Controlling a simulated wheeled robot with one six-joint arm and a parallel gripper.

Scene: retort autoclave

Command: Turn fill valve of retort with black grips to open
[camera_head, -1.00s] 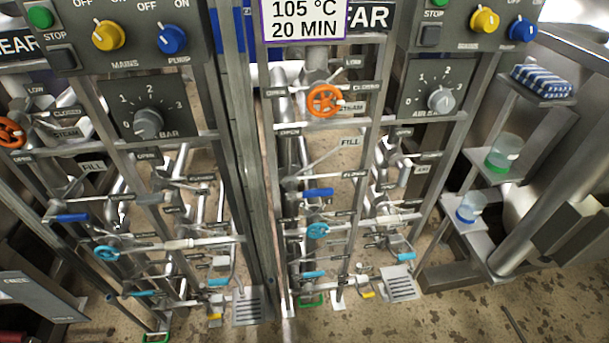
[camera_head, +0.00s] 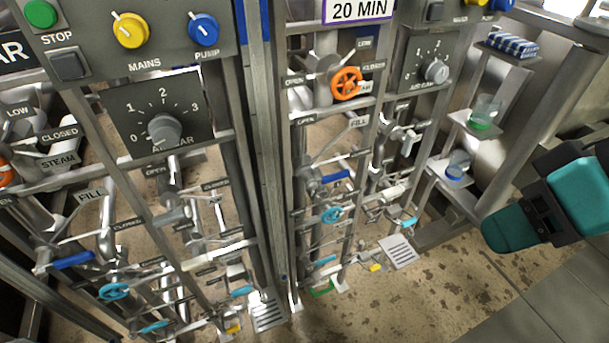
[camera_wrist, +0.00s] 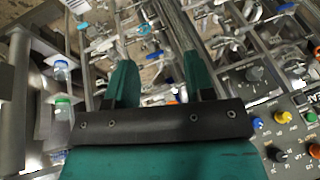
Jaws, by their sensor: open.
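Two retort frames show side by side in the head view, each with a FILL label, on the left (camera_head: 90,196) and on the right (camera_head: 359,122). Below each label is a dark blue lever, one on the left frame (camera_head: 74,260) and one on the right frame (camera_head: 335,176). I see no black grips, so I cannot tell which retort has them. My gripper (camera_head: 512,226) is at the right of the head view, apart from both frames. In the wrist view my gripper (camera_wrist: 159,75) shows two teal fingers spread apart with nothing held; pipes and valves lie beyond them.
Orange handwheel (camera_head: 347,83), light blue handwheels (camera_head: 331,215) (camera_head: 115,291) and several small levers crowd the pipework. Shelves with a green-based jar (camera_head: 484,113) and a blue-based jar (camera_head: 457,166) stand right of the frames. Open floor (camera_head: 440,290) lies in front at right.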

